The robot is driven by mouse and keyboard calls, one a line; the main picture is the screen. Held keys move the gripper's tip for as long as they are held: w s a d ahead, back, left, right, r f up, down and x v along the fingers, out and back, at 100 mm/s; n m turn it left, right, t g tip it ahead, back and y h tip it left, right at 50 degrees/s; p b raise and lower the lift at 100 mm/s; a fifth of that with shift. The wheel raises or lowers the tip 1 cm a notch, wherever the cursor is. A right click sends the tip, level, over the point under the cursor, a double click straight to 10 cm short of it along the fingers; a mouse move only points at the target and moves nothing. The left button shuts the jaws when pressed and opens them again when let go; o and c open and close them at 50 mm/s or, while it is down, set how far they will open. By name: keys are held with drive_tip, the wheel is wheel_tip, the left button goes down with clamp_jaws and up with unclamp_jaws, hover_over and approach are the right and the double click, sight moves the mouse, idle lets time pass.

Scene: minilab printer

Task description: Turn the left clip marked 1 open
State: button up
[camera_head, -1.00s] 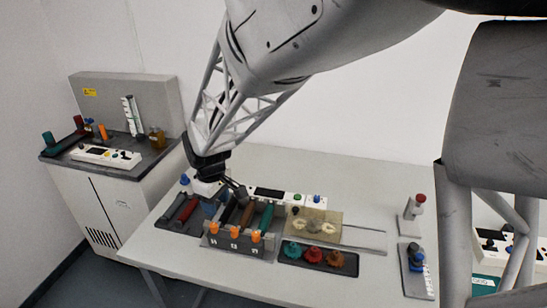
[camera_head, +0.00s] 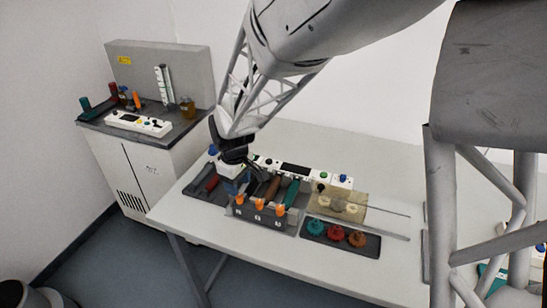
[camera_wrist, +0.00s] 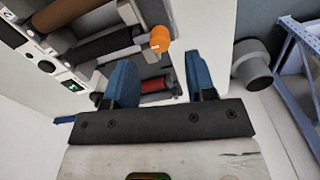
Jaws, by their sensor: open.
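In the head view a dark rack holds several rollers, with a row of orange clips on its front edge. The left clip (camera_head: 240,199) stands above the leftmost front mark, which is too small to read surely. My gripper (camera_head: 243,181) is at the rack's left end, just behind that clip, and partly hides the rollers there. In the wrist view my gripper (camera_wrist: 160,64) is open, its two blue fingers apart and empty. An orange clip (camera_wrist: 160,39), seemingly the left one, sits at the end of a black roller just beyond the fingertips, not between them.
Two more orange clips (camera_head: 259,205) stand to the right. A red roller (camera_wrist: 156,85) lies below, seen between the fingers. A brown roller (camera_wrist: 70,12) lies beside the black one. A tray of coloured knobs (camera_head: 336,238) is right of the rack. The table's front left is bare.

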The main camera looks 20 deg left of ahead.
sight(241, 196)
drive_tip(key=shift+f, duration=2.45)
drive_tip(key=c, duration=0.9)
